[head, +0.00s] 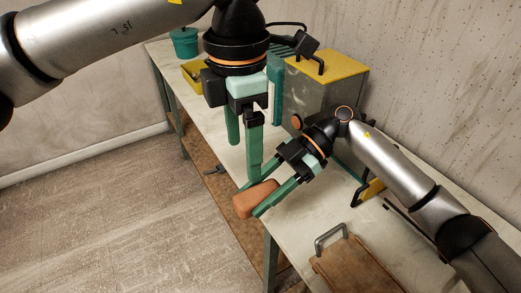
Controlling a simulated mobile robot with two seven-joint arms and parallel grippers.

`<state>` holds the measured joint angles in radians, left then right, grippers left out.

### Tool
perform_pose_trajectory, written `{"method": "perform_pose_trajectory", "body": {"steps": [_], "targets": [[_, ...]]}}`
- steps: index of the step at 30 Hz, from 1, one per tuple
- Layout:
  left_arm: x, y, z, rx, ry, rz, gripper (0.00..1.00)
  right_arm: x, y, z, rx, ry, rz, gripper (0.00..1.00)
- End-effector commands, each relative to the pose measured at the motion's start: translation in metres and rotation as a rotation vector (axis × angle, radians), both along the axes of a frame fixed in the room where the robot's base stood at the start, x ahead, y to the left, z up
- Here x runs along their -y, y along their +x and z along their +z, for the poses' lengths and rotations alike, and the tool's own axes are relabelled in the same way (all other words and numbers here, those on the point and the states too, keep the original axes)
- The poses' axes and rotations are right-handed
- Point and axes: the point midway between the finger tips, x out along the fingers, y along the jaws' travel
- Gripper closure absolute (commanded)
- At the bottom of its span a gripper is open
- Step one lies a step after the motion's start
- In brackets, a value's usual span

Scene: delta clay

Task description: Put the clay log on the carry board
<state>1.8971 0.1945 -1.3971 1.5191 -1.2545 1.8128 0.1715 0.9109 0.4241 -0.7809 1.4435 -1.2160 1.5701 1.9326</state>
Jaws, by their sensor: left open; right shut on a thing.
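The clay log (252,200) is a reddish-brown block near the front edge of the table. My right gripper (264,199) is shut on it and holds it, tilted. My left gripper (240,160) hangs fingers-down just above and behind the log, open, with nothing seen between its fingers. The carry board (360,272) is a flat brown board with a grey metal handle, lying on the table at the bottom right. Its near part is cut off by the frame edge.
The pale table (300,222) runs along the wall. A bin with a yellow lid (330,68) stands at the back, with a yellow tray (194,76) and a teal pot (185,42) at the far end. Bare table lies between the log and the board.

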Motion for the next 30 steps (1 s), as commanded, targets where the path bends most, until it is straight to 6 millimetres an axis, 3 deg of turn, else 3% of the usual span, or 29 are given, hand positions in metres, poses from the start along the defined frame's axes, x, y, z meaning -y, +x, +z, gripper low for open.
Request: {"method": "perform_pose_trajectory", "body": {"steps": [8,21,30], "targets": [[-0.012,0.004,-0.026,-0.006,0.001,0.115,0.12,0.0,0.0,0.001,0.001,0.003,-0.001,1.0],[-0.012,0.003,-0.105,-0.005,0.002,0.111,0.12,0.0,0.0,0.001,0.001,0.003,-0.002,1.0],[-0.011,0.003,-0.13,-0.004,0.0,0.112,0.12,0.0,0.0,0.001,0.001,0.003,-0.002,1.0]]}}
